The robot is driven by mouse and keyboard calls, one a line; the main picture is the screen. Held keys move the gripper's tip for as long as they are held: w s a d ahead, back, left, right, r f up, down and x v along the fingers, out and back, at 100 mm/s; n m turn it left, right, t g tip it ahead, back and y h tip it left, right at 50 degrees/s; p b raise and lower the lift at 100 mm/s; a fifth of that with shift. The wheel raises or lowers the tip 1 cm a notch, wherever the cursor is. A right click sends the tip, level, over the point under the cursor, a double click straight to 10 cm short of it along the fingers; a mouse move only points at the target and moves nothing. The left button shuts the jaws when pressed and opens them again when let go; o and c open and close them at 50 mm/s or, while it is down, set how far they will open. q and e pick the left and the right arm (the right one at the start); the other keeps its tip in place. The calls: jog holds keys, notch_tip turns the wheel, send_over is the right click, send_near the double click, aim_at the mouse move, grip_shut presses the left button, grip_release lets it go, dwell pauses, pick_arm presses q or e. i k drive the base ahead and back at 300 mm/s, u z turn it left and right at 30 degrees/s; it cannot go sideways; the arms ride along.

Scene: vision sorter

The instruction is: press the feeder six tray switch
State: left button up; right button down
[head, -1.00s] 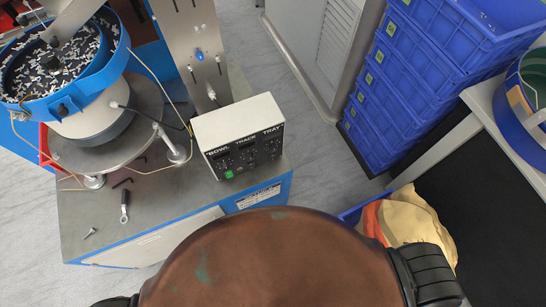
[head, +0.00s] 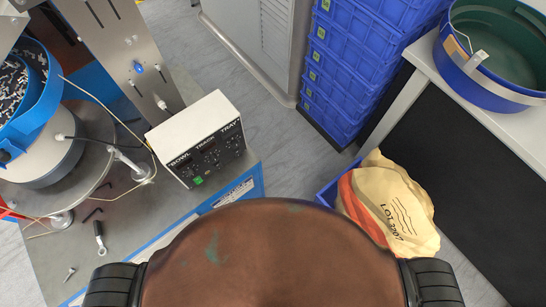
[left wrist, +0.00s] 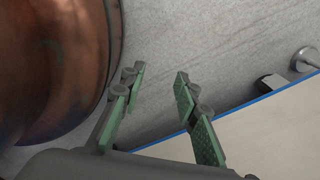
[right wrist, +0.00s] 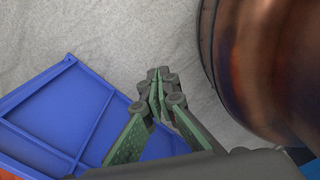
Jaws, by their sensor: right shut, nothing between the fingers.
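The control box (head: 199,137) stands on the machine's grey bench top in the head view, left of centre. My left gripper (left wrist: 158,75) is open and empty in the left wrist view. My right gripper (right wrist: 158,75) is shut and empty in the right wrist view, above the floor beside a blue crate. Neither gripper shows in the head view.
A blue bowl feeder (head: 25,95) with small parts stands at the left. Loose tools lie on the bench top (head: 120,215). Blue crates (head: 345,70) are stacked behind. A blue tub (head: 500,50) sits on a white table at right. Sacks (head: 395,205) lie in a low crate.

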aim_at(237, 152)
jog(key=z, duration=0.65)
jog(key=k, duration=0.9)
jog(key=u, duration=1.25)
